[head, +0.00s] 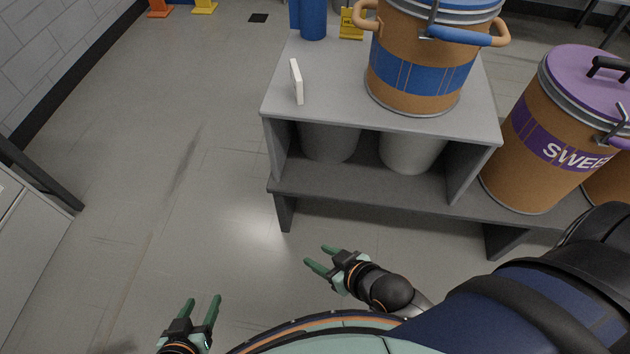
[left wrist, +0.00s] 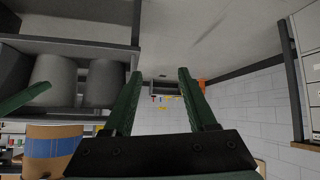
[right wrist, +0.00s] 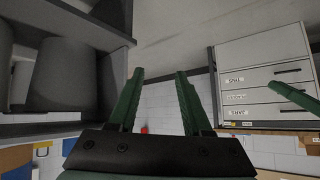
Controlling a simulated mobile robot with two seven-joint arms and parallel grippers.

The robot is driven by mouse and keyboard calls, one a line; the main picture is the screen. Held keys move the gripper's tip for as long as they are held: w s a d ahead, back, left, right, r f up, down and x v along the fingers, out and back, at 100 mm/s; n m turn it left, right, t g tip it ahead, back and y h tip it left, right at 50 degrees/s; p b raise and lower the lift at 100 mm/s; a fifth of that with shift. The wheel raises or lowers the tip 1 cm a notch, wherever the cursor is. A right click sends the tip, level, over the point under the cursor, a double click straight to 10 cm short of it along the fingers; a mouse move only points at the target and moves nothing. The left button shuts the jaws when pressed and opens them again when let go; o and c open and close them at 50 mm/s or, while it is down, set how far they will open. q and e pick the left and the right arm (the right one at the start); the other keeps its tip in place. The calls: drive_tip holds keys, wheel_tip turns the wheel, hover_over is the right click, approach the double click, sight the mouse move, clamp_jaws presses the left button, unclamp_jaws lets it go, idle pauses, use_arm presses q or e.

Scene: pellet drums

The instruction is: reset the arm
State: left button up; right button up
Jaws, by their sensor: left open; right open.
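My left gripper (head: 205,312) is at the bottom of the head view, over bare floor. Its two green fingers are apart and nothing is between them; they also show in the left wrist view (left wrist: 158,90). My right gripper (head: 316,257) is to its right, in front of the grey shelf unit (head: 385,195). Its green fingers are apart and empty, and they show in the right wrist view (right wrist: 155,92). Neither gripper touches anything.
Grey bins (head: 330,140) sit below. A purple-lidded drum (head: 535,140) stands at right. A drawer cabinet (head: 25,235) is at left. The floor between is clear.

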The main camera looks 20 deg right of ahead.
use_arm(q)
drive_tip(key=s+a+r+p, duration=0.1)
drive_tip(key=a+r+p, duration=0.2)
drive_tip(key=r+p, duration=0.6)
drive_tip(key=p, duration=0.2)
drive_tip(key=shift+s+a+n+y+p, duration=0.25)
drive_tip(key=shift+s+n+y+p, duration=0.05)
drive_tip(key=shift+s+y, duration=0.1)
use_arm(e)
drive_tip(key=s+d+r+h, duration=0.1)
drive_tip(key=d+r, duration=0.2)
drive_tip(key=r, duration=0.6)
drive_tip(key=shift+s+d+r, duration=0.15)
drive_tip(key=shift+s+r, duration=0.1)
